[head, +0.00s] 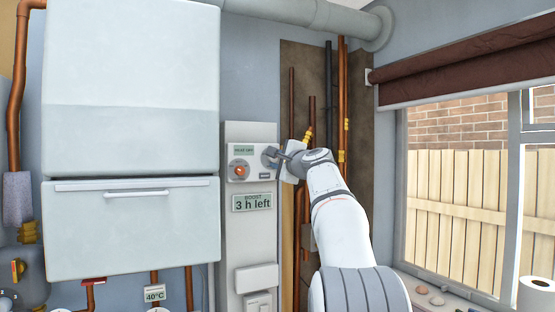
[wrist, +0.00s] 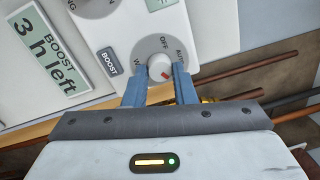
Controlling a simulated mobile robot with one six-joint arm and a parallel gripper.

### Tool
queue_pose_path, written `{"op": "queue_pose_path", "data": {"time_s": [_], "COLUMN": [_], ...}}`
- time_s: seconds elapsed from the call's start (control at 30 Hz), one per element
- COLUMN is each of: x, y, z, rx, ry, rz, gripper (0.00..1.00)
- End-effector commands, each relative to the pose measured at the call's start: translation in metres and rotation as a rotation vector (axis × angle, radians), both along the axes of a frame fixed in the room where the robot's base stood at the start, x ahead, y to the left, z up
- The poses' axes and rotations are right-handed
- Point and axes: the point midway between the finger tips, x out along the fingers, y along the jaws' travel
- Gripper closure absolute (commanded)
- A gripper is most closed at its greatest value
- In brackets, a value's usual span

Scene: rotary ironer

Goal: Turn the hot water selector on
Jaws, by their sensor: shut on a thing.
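The hot water selector is a small white knob (wrist: 158,66) with a red mark, on a round grey dial. The dial's lettering shows OFF, part of AUTO and a word starting with W. My gripper (wrist: 160,76) has its two blue fingers on either side of the knob, shut on it. The red mark points to the right in the wrist view; the finger on that side hides part of the dial, so I cannot tell the exact setting. In the head view my gripper (head: 275,158) is at the right dial of the white control panel (head: 237,209) and covers most of it.
A second dial (head: 240,171) with an orange-red centre sits left of the selector. Below is a BOOST display (head: 252,202) reading 3 h left. Copper pipes (head: 342,110) run just right of the panel, near my wrist. A large white cabinet (head: 130,228) stands left.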

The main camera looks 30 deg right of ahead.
Motion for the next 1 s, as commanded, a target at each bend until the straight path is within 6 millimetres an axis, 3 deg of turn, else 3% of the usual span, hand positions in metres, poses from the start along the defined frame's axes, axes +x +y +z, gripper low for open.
{"op": "queue_pose_path", "data": {"time_s": [0.57,0.6,0.83,1.0], "x": [0.0006,0.0006,0.0004,0.0002], "y": [-0.0002,-0.0002,0.0000,0.0001], "z": [-0.0024,-0.0025,-0.0014,-0.0009], "rx": [0.034,0.034,0.033,0.032], "ry": [0.003,0.003,0.002,0.001], "rz": [0.000,0.000,0.000,0.000], "gripper": [0.99,0.74,0.55,0.54]}}
